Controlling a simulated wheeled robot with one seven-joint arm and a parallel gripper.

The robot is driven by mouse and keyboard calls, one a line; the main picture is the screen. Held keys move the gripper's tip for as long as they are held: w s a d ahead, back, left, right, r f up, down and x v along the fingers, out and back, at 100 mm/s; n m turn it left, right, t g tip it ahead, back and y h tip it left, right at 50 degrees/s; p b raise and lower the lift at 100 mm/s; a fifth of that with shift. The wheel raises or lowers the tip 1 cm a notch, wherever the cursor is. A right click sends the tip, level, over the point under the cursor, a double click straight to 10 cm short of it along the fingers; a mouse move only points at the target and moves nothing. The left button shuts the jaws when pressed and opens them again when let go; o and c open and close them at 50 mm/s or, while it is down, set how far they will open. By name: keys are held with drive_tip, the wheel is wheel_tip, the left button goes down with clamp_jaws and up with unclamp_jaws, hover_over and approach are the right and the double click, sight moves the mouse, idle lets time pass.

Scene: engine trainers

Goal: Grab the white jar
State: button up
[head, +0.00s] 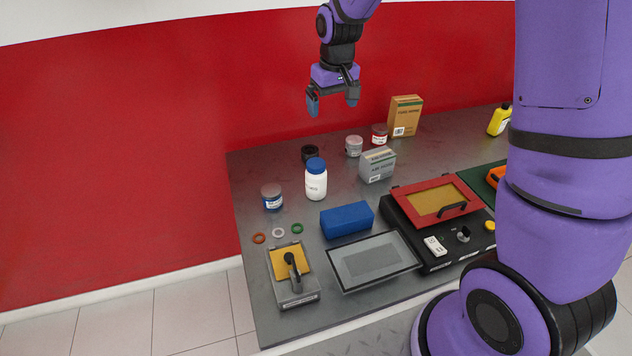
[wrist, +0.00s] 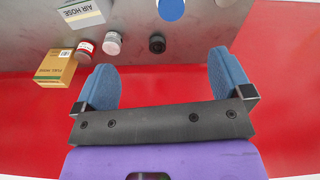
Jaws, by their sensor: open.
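My gripper (head: 332,104) is open and empty. It hangs above the back of the bench, higher than the jar and apart from it. In the wrist view its two blue finger pads (wrist: 165,85) are spread wide with nothing between them.
An orange box (head: 405,116) stands behind; the red wall is close.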

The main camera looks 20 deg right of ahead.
drive_tip(key=g, duration=0.1)
hover_over(316, 161)
drive_tip(key=shift+n, duration=0.3)
wheel_tip(316, 161, down, 14)
drive_tip(key=shift+f, duration=0.2)
wheel_tip(316, 161, down, 5)
drive_tip(key=shift+f, duration=0.1)
drive_tip(key=shift+s+a+f, duration=0.1)
drive_tip(key=shift+s+f, duration=0.15)
drive_tip(key=shift+f, duration=1.1)
drive_tip(key=shift+s+f, duration=0.2)
drive_tip(key=shift+f, duration=1.1)
drive_tip(key=c, duration=1.1)
drive_tip(key=shift+o, duration=0.2)
